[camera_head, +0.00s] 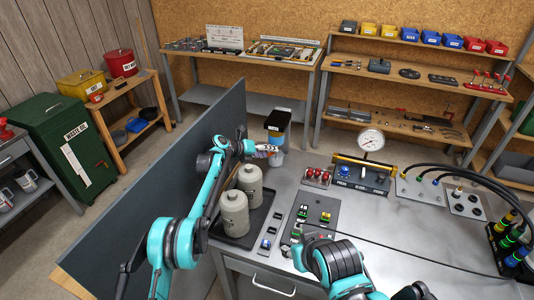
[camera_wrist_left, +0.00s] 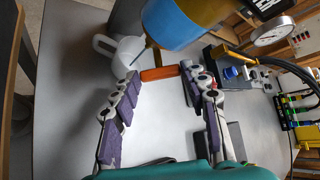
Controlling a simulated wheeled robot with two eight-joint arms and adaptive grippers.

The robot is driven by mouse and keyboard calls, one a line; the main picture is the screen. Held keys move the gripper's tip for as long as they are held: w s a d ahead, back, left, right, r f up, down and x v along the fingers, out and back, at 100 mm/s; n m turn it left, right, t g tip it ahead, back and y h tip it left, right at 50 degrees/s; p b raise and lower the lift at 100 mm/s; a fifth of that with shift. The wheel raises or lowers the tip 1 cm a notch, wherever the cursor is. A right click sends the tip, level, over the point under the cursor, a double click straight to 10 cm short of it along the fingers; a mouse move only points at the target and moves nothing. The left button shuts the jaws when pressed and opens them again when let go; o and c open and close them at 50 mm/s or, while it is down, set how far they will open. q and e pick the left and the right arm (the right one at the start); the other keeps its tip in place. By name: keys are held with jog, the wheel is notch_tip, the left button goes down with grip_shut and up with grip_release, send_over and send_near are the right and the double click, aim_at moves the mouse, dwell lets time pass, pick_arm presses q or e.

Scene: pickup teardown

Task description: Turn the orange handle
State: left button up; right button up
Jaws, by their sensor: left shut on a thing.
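The orange handle (camera_wrist_left: 158,73) lies crosswise between the two fingers of my left gripper (camera_wrist_left: 162,77) in the left wrist view. The fingers are closed on its two ends. A thin stem runs up from it beneath a container with a blue lower band (camera_wrist_left: 178,24). A white mug (camera_wrist_left: 121,52) is just behind the left fingertip. In the head view my left gripper (camera_head: 265,149) is at the container (camera_head: 275,128) with a black top and blue band. The gripper covers most of the handle there.
Two grey canisters (camera_head: 235,214) stand in a black tray under my left arm. A dark partition panel (camera_head: 150,195) borders the bench on the left. A red-button box (camera_head: 317,177), a gauge (camera_head: 371,140) and cables occupy the right.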

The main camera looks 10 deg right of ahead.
aim_at(276, 134)
pick_arm(q)
jog(key=o, duration=1.2)
jog(key=shift+c, duration=0.2)
notch_tip(276, 134, up, 10)
